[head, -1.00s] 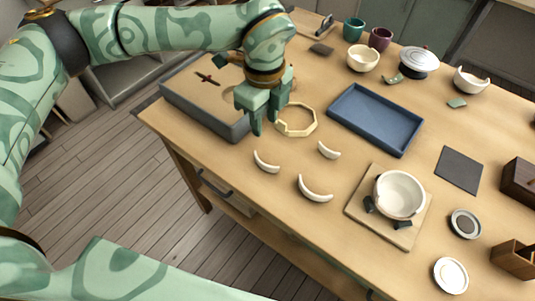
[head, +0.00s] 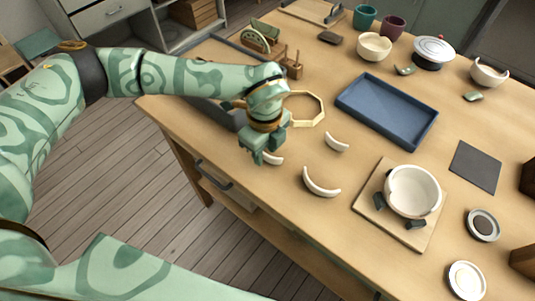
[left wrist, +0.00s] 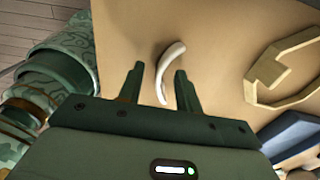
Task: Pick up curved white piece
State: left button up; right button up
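A curved white piece (head: 274,159) lies on the wooden table near its front edge, partly hidden behind my left gripper (head: 258,154) in the head view. In the left wrist view this piece (left wrist: 165,70) shows between the two dark green fingers of the gripper (left wrist: 158,70), which are open and apart from it on both sides. Two more curved white pieces lie to the right, a small one (head: 336,142) and a longer one (head: 321,184). My right gripper is not in view.
A pale octagonal ring (head: 318,108) lies behind the gripper, and a blue tray (head: 386,110) stands to its right. A white bowl (head: 413,188) sits on a wooden board (head: 371,216) with dark clamps. The table around the pieces is clear.

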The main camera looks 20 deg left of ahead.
pick_arm(q)
jog(key=shift+r, duration=0.15)
grip_shut()
